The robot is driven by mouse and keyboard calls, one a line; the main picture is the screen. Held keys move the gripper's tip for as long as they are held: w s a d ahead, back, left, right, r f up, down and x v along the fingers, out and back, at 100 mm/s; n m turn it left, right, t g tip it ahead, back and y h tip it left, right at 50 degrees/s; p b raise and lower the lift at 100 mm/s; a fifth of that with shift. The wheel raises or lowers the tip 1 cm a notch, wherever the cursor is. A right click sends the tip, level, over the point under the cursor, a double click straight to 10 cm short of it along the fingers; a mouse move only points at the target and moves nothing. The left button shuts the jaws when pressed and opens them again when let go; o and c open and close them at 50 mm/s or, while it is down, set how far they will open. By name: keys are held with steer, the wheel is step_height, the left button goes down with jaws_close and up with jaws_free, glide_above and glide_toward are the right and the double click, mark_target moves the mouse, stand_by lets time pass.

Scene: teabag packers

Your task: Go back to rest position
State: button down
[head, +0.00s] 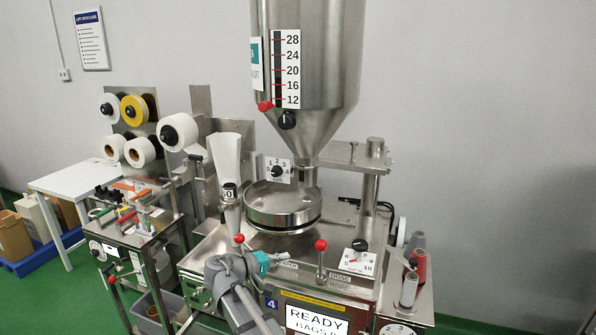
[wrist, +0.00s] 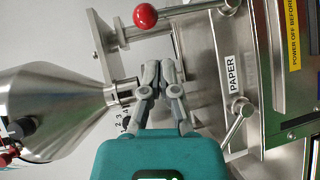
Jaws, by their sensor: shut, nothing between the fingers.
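My gripper (wrist: 159,68) has a teal body and grey fingers. In the wrist view its fingertips are together with nothing between them. They appear in front of the teabag packing machine, near a red-knobbed lever (wrist: 145,15) and a panel labelled PAPER (wrist: 232,75). In the head view my grey arm rises from the bottom edge, and the teal gripper body (head: 262,262) shows low in front of the machine; its fingertips are hard to make out there. I cannot tell from the frames whether the fingers touch the machine.
A big steel hopper (head: 310,60) stands above a round dosing pan (head: 283,205). Red-knobbed levers (head: 320,245) stick up along the machine front. Thread spools (head: 409,288) stand at right, paper rolls (head: 178,132) at left. A lit READY screen (head: 317,320) is at the bottom.

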steer(key=s+d+f+m+g+y, duration=0.1)
steer(key=s+d+f+g+y, duration=0.15)
steer(key=d+f, duration=0.4)
steer(key=s+d+f+m+g+y, duration=0.1)
steer(key=s+d+f+g+y, duration=0.15)
steer(key=d, duration=0.65)
steer(key=s+d+f+m+g+y, duration=0.4)
steer(key=s+d+f+y, duration=0.2)
steer(key=s, duration=0.4)
steer(key=shift+s+d+y, duration=0.35)
steer(key=shift+d+y, duration=0.55)
steer(key=shift+y, duration=0.1)
